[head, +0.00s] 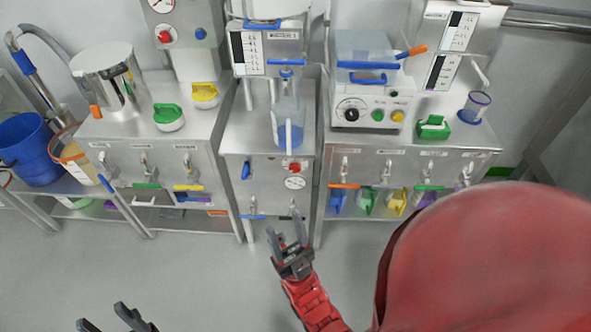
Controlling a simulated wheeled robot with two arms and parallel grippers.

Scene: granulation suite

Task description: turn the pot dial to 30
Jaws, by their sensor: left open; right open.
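A black round dial (351,110) with a pale surround is on the front of a white machine (372,84) with a blue-handled lid, at the upper right of the middle in the head view. I cannot read the dial's setting, and I cannot tell for sure that it is the pot dial. My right gripper (284,224) is open and empty, in front of the middle cabinet, below and left of the dial and well apart from it. My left gripper (104,318) is at the bottom left edge, open, with only its fingers showing, far from the dial.
A blue jug (289,137) stands on the middle cabinet, which has a red knob (294,167) and a gauge (294,183). A steel pot (108,80) and green and yellow items stand on the left bench. Blue bucket (30,150) far left.

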